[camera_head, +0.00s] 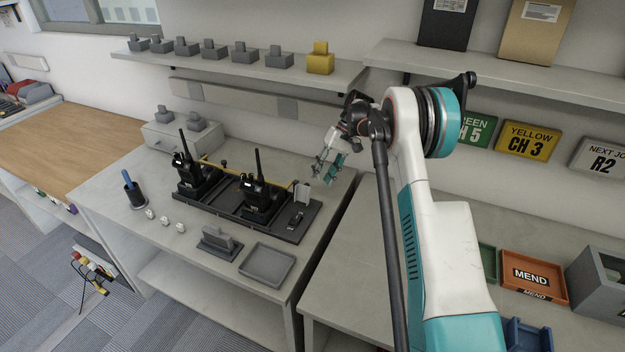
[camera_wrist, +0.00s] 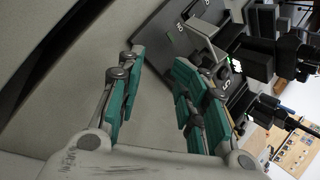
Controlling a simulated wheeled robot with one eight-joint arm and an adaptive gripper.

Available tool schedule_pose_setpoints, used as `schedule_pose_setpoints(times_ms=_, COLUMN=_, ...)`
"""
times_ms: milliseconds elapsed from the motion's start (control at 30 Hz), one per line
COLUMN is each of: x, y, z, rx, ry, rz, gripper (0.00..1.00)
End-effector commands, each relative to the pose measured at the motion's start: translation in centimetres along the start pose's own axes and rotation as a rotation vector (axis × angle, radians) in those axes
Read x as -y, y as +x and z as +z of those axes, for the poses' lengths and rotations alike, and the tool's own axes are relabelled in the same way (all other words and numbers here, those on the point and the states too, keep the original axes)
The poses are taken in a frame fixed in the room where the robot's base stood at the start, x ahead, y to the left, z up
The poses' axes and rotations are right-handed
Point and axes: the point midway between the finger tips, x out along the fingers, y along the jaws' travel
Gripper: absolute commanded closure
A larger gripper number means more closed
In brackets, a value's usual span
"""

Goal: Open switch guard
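A black charging tray (camera_head: 235,212) on the left bench holds two upright black radios (camera_head: 187,170) (camera_head: 257,190). At its right end stands a small light upright plate (camera_head: 301,193), with a dark switch-like unit (camera_head: 297,217) nearby. The wrist view shows a light grey bent flap (camera_wrist: 204,42) on the dark tray plate, beside a block marked 5 (camera_wrist: 225,87). This flap looks like the switch guard, but I cannot be sure.
A grey empty tray (camera_head: 267,264) and a dark stand (camera_head: 219,241) sit at the bench's front. A shelf (camera_head: 240,68) with several grey blocks and a yellow one hangs behind. A gap separates the bench from the right table.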

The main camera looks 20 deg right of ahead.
Motion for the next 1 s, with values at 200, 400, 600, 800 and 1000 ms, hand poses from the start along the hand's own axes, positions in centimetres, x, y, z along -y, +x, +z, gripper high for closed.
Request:
schedule_pose_setpoints(times_ms=200, x=-3.5, y=-2.3, z=-1.3, rx=-0.001, ry=0.001, rz=0.0, gripper=0.66)
schedule_pose_setpoints(times_ms=400, x=-5.2, y=-3.5, z=-2.0, rx=0.0, ry=0.0, rz=-0.001, gripper=0.66)
schedule_pose_setpoints(times_ms=600, x=-5.7, y=-3.8, z=-2.1, rx=0.001, ry=-0.001, rz=-0.001, gripper=0.66)
schedule_pose_setpoints(times_ms=800, x=-5.7, y=-3.8, z=-2.1, rx=0.0, ry=-0.001, rz=0.0, gripper=0.73)
schedule_pose_setpoints(times_ms=1000, x=-4.6, y=-3.9, z=-1.6, rx=-0.003, ry=-0.008, rz=0.01, gripper=1.0)
